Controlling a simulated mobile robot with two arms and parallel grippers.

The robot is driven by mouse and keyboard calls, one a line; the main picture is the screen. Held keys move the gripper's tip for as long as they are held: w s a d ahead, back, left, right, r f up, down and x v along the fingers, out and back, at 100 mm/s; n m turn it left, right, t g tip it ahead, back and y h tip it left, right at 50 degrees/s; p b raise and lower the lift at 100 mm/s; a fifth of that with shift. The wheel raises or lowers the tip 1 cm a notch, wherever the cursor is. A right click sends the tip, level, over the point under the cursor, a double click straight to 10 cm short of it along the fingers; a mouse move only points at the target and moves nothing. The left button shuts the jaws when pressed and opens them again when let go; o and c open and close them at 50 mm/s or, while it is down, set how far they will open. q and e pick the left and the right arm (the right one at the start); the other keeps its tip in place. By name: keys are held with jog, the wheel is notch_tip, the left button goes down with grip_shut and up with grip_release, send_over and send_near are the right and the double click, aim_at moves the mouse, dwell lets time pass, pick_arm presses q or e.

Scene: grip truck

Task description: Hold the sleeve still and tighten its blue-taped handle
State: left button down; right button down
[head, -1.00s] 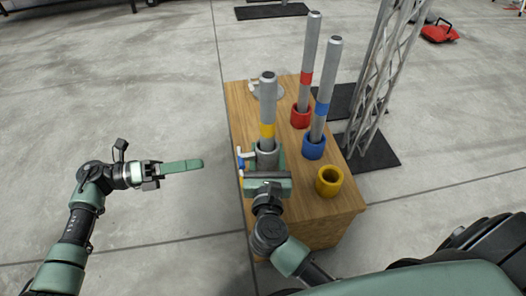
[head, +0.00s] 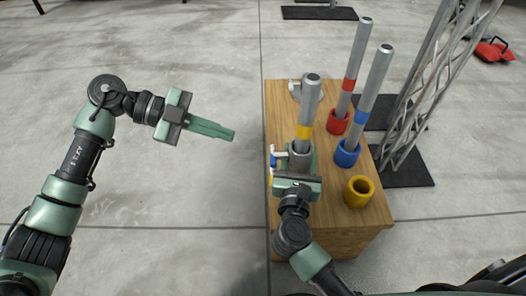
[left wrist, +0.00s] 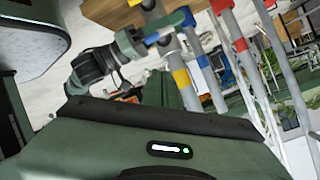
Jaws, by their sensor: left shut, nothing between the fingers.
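In the head view a grey sleeve (head: 300,158) stands on the wooden box, around a grey tube with a yellow band (head: 305,131). A small blue-taped handle (head: 272,160) sticks out at its left side, beside a pale handle; blue also shows in the left wrist view (left wrist: 152,38). My right gripper (head: 303,158) is shut around the sleeve from the near side and hides its lower part. My left gripper (head: 230,134) is shut and empty, in the air left of the box, its fingers pointing right, apart from the handle.
On the wooden box (head: 335,212) stand a red collar (head: 338,122) and a blue collar (head: 347,153) with tubes, and an empty yellow collar (head: 359,191). A grey round part lies at the back left. A metal truss (head: 430,95) rises at the right. The floor at left is clear.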

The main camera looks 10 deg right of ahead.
pick_arm(q)
notch_tip(320, 180, up, 3)
jog(key=n+t+y, duration=0.1)
jog(key=n, duration=0.7)
send_over(272, 163)
jog(key=w+a, duration=0.1)
jog(key=a, duration=0.2)
notch_tip(272, 163, down, 5)
jog(key=shift+y, duration=0.4)
jog(key=f, duration=0.2)
jog(key=d+f, duration=0.1)
jog(key=f, duration=0.1)
jog(key=shift+w+f, duration=0.1)
jog(key=shift+f, duration=0.05)
jog(key=shift+s+f+m+t, duration=0.3)
jog(key=shift+m+t, duration=0.3)
jog(key=shift+t, duration=0.2)
jog(key=shift+s+f+m+t+h, duration=0.2)
jog(key=shift+s+m+t+h, duration=0.1)
jog(key=shift+m+t, duration=0.25)
jog(key=shift+s+f+m+t, duration=0.15)
jog(key=shift+f+m+t, duration=0.05)
jog(key=shift+m+t, duration=0.4)
jog(key=shift+h, duration=0.3)
